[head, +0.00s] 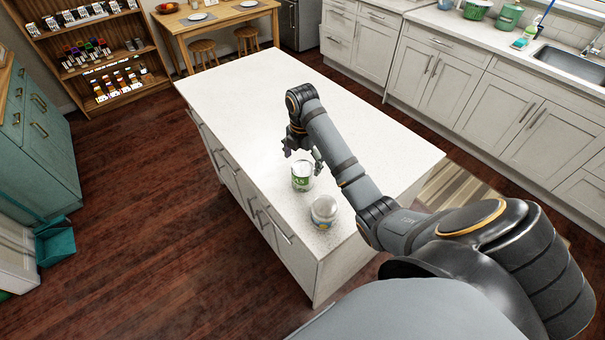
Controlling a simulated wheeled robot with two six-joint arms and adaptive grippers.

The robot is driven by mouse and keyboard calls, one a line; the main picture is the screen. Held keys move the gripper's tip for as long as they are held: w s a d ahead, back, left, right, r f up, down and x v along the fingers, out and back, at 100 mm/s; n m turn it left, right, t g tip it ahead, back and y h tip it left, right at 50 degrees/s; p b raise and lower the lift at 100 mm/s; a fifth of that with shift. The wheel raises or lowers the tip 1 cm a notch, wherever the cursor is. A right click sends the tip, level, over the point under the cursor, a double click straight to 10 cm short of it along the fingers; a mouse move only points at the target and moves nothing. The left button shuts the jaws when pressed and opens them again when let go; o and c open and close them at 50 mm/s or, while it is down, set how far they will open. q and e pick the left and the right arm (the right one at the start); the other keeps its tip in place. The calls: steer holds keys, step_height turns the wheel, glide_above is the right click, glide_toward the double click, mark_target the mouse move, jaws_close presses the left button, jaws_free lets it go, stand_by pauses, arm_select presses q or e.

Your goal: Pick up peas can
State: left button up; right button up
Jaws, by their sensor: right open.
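A can with a green and white label (302,178), which looks like the peas can, stands upright on the white island top (255,92), near its left edge. My right gripper (302,156) is at the can's top, on its far side, with its fingers apart. I cannot tell whether a finger touches the can. The wrist hides part of the fingers. My left gripper is not in view.
The island top beyond my arm is clear. Wooden shelves (88,50) with small goods stand at the back left. A dining table (222,18) with stools is at the back. Grey cabinets (440,75) and a sink (570,66) line the right.

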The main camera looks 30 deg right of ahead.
mark_target(301, 168)
steer(key=f+b, duration=0.1)
steer(key=f, duration=0.1)
steer(key=w+f+b, duration=0.1)
steer(key=f, duration=0.1)
steer(key=shift+d+f+b, duration=0.15)
steer(key=shift+f+b, duration=0.15)
steer(key=shift+b, duration=0.1)
steer(key=f+b, duration=0.2)
steer(key=b, duration=0.1)
steer(key=shift+s+d+f, duration=0.15)
steer(key=shift+d+f, duration=0.05)
steer(key=shift+f, duration=0.95)
steer(key=shift+c, duration=0.9)
steer(key=c, duration=0.9)
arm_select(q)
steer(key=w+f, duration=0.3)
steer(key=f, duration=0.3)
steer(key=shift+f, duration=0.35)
arm_select(e)
steer(key=shift+c, duration=0.8)
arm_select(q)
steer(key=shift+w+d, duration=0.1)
arm_select(e)
steer(key=shift+r, duration=0.1)
